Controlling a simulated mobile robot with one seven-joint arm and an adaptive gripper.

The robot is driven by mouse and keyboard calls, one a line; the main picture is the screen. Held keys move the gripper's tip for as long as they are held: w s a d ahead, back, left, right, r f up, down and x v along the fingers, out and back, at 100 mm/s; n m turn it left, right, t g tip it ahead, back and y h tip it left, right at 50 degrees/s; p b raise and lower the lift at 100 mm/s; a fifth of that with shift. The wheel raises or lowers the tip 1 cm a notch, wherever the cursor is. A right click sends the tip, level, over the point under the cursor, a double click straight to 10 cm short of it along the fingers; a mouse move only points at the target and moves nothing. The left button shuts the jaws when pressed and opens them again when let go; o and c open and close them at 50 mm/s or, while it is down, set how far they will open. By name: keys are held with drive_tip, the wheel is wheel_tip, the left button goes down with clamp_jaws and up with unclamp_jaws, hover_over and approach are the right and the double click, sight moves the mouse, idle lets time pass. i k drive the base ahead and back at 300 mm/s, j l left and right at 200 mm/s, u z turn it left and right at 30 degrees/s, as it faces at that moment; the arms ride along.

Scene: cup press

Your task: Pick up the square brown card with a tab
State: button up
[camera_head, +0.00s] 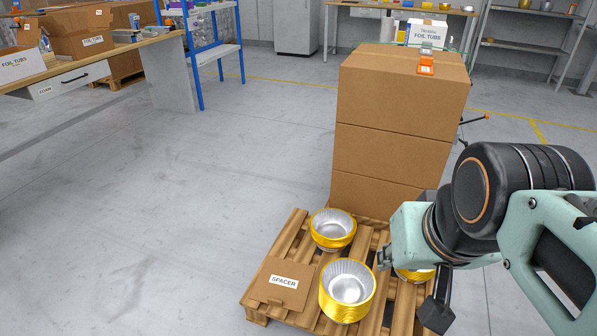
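The square brown card (282,284) lies flat on the front left of the wooden pallet (287,236). It carries a white label reading "SPACER", and a small tab shows near its front edge. My gripper (436,312) is partly in view at the lower right, at the end of my arm. It is to the right of the card and apart from it, with foil tubs between them in the picture. My wrist hides much of it, and its finger opening cannot be made out.
Gold-rimmed foil tubs stand on the pallet: one behind the card (333,229), one right of it (346,290), one partly hidden by my arm (414,275). Stacked brown boxes (395,130) rise at the pallet's back. The floor to the left is clear.

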sight(281, 282)
drive_tip(key=i+j+z, duration=0.1)
drive_tip(key=j, duration=0.3)
drive_tip(key=i+j+z, duration=0.15)
drive_tip(key=j, duration=0.25)
drive_tip(key=i+j+z, duration=0.1)
drive_tip(key=j, duration=0.35)
